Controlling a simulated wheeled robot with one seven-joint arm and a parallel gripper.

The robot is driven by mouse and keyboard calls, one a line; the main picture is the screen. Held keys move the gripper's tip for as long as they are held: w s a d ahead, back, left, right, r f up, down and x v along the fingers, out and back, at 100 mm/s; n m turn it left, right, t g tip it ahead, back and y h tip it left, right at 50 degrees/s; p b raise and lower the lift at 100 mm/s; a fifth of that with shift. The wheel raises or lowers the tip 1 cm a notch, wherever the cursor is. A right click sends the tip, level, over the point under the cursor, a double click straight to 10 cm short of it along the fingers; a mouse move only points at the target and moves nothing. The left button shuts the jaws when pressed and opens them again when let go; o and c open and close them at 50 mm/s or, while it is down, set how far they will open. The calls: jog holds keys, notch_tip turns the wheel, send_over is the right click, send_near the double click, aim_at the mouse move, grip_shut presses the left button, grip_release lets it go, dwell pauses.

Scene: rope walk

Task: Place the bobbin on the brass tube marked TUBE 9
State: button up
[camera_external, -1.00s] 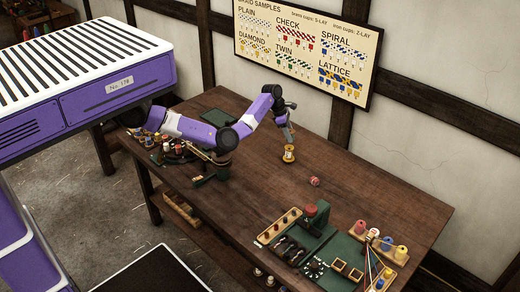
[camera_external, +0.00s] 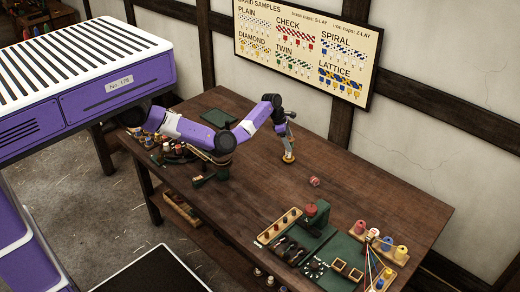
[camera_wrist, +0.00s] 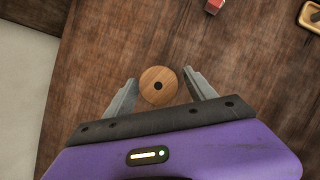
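The bobbin (camera_external: 289,158) stands upright on the dark wooden table, its gold-coloured base showing below my gripper (camera_external: 287,147). In the wrist view its round wooden top with a dark centre hole (camera_wrist: 158,79) lies between the two grey fingers of my gripper (camera_wrist: 160,80). The fingers are open on either side of the bobbin, with narrow gaps to its top. No lettering reading TUBE 9 can be made out, and I cannot tell which thing is that tube.
A wooden tray with coloured spools (camera_external: 387,246) is farther right. The table around the bobbin is clear.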

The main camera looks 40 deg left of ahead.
jog(key=v, duration=1.2)
jog(key=shift+b, duration=0.3)
jog(key=shift+a+r, duration=0.1)
jog(key=shift+r, duration=0.05)
